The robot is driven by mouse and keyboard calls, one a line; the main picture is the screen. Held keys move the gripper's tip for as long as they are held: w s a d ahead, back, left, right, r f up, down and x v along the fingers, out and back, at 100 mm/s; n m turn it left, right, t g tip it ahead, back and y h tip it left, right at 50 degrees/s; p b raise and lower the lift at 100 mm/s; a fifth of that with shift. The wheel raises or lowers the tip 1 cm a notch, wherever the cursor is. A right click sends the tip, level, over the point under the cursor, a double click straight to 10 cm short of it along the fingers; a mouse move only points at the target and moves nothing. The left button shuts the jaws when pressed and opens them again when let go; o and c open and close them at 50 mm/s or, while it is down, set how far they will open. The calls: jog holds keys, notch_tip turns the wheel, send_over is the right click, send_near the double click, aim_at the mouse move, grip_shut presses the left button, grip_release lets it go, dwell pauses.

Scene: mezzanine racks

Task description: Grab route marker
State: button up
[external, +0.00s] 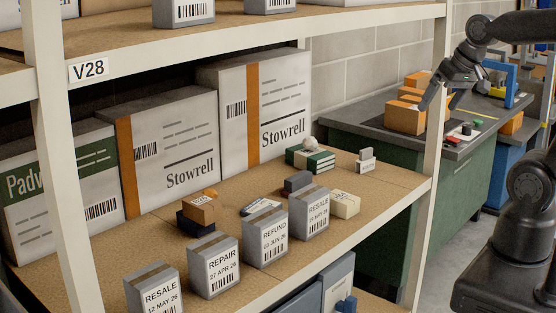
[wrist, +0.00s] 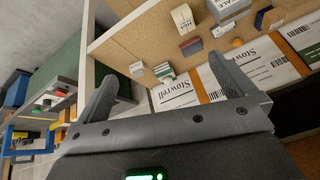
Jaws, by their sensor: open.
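No object in view is plainly readable as the route marker. In the wrist view the grey-and-white piece (wrist: 137,69) and a round orange item (wrist: 238,43) show beyond the fingers. My gripper (external: 439,106) is open and empty, in the air to the right of the rack post. Its two fingers (wrist: 160,70) are spread wide.
Grey labelled boxes (external: 266,236) line the shelf's front edge. Large Stowrell boxes (external: 174,151) fill the back. Dark green books (external: 311,159) lie near the right end. The white rack post (external: 428,165) stands between my gripper and the shelf. A green workbench (external: 380,165) is behind.

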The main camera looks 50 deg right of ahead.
jog(key=s+n, duration=0.1)
jog(key=s+a+n, duration=0.1)
jog(key=n, duration=0.1)
jog(key=shift+s+f, duration=0.15)
jog(key=shift+s, duration=0.2)
jog(key=shift+c, duration=1.2)
jog(key=m+g, duration=0.1)
jog(key=m, duration=0.1)
send_over(364, 157)
jog(key=s+d, duration=0.2)
jog(key=s, duration=0.1)
notch_tip(364, 157, down, 19)
jog(key=shift+h, duration=0.4)
jog(key=shift+a+x, duration=0.2)
jog(key=shift+x, duration=2.65)
jog(key=shift+a+x, duration=0.2)
jog(key=shift+x, duration=2.6)
